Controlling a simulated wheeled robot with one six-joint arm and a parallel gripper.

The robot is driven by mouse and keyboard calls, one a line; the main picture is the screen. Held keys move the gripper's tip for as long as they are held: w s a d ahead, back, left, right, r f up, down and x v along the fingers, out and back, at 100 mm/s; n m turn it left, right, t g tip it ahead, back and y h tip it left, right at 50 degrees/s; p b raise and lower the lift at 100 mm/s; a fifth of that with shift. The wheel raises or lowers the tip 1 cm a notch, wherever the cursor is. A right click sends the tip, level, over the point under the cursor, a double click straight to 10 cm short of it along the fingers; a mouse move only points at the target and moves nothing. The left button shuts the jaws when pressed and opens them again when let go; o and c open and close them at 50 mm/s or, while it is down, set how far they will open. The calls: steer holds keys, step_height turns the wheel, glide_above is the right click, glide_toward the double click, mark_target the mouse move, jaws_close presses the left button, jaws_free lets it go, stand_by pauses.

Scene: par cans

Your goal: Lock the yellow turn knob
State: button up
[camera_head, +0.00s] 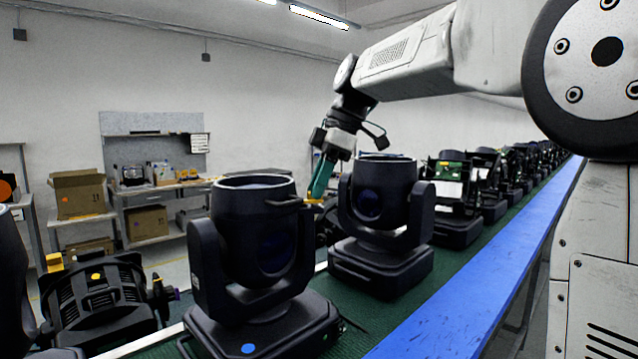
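My gripper (315,199) hangs from the arm at the picture's centre, pointing down beside the nearest large black lamp (254,247). A long teal part leads down to its tip. A small yellow piece (313,204) shows at the tip, by the right side of that lamp's head. I cannot tell if it is the yellow turn knob or part of the gripper, nor whether the fingers are open or shut. Another yellow knob-like piece (156,279) sits on the side of a black lamp (97,300) at the lower left.
A second black lamp (382,214) stands close to the right of my gripper. More lamps recede along the green belt (408,289) with its blue edge (470,292). A workbench (160,187) and cardboard boxes (78,194) stand by the back wall.

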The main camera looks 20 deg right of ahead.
steer(key=v, duration=0.7)
steer(key=shift+r, duration=0.35)
steer(key=shift+d, duration=0.15)
